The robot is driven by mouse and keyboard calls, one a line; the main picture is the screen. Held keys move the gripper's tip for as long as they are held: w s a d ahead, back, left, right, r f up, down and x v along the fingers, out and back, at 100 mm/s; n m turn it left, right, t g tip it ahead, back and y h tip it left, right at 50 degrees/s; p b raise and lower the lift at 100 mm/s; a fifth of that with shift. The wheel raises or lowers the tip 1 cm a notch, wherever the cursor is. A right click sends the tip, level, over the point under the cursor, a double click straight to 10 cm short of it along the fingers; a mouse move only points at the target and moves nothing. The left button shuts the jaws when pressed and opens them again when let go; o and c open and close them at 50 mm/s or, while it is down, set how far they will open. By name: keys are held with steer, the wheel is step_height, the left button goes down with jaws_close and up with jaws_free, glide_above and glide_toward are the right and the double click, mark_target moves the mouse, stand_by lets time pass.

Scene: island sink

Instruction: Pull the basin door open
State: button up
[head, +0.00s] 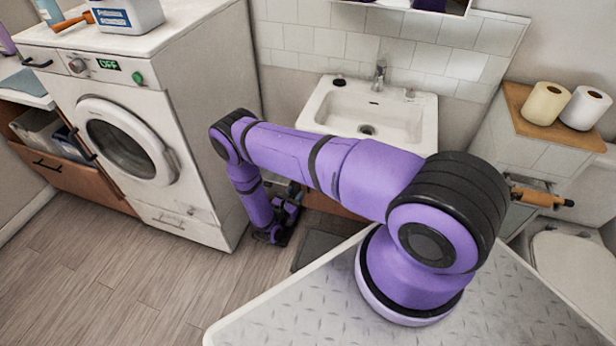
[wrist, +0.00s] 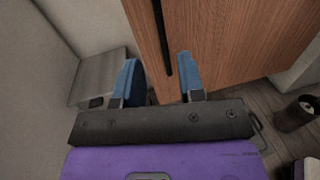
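The basin door is a wood-grain cabinet front (wrist: 225,45) in the wrist view. It looks shut, with a dark vertical bar handle (wrist: 161,35) near its left side. My gripper (wrist: 158,62) has two blue fingers set apart, one on each side of the handle's lower end in the picture. I cannot tell whether they touch it. In the head view my gripper (head: 288,208) is low under the white basin (head: 345,105), and my purple arm hides most of the cabinet (head: 335,206).
A washing machine (head: 125,130) stands left of the basin. A toilet (head: 570,265) and a shelf with paper rolls (head: 545,102) are at the right. A grey box-like thing (wrist: 103,75) is left of the door, and a dark cylinder (wrist: 296,114) is at right.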

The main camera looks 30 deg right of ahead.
steer(key=x, duration=1)
steer(key=shift+d+r, duration=0.1)
steer(key=shift+d, duration=0.1)
steer(key=shift+c, duration=0.2)
jaws_close()
